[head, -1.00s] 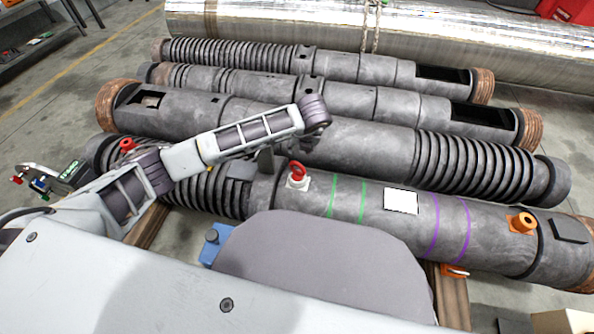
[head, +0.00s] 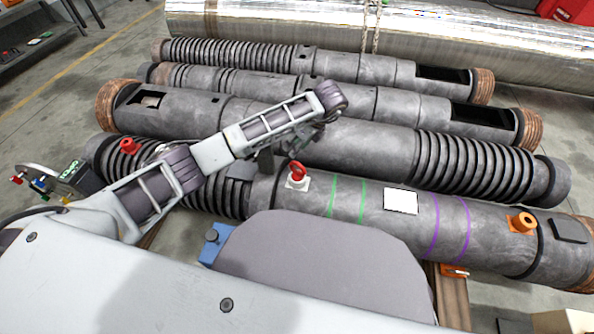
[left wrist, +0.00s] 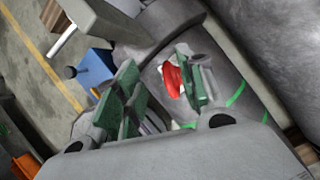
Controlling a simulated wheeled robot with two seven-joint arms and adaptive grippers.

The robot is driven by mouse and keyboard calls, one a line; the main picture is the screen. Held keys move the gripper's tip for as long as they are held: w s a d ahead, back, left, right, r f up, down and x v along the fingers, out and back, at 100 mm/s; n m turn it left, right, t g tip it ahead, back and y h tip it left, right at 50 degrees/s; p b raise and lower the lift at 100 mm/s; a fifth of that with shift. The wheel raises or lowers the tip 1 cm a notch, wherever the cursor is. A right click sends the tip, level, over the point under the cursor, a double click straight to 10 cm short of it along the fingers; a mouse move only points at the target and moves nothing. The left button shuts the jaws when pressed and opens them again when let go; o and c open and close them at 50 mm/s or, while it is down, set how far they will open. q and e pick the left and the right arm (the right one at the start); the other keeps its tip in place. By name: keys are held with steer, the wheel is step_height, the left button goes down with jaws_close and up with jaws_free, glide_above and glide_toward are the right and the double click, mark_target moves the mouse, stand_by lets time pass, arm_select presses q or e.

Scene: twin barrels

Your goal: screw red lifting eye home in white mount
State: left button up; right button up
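The red lifting eye (head: 297,171) stands upright in the white mount (head: 298,184) on the near barrel (head: 380,190). How deep it sits cannot be told. My left gripper (head: 316,136) is partly hidden under my wrist, just above and behind the eye in the head view. In the left wrist view my left gripper (left wrist: 157,70) is open, with green pads spread apart. The red eye (left wrist: 171,80) shows between and beyond the fingers, nearer the right one, which partly covers it and the mount. I see no contact. My right gripper is out of view.
An orange fitting (head: 522,223) stands on the near barrel's right part, and a red fitting (head: 129,147) on its left part. Green and purple bands and a white label (head: 400,201) lie between. A blue box (head: 215,243) is in front. More barrels lie behind.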

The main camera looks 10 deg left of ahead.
mark_target(297, 164)
arm_select(q)
steer(key=shift+f, duration=0.15)
steer(key=shift+f+b, duration=2.65)
steer(key=shift+f, duration=2.5)
steer(key=shift+r, duration=0.1)
jaws_close()
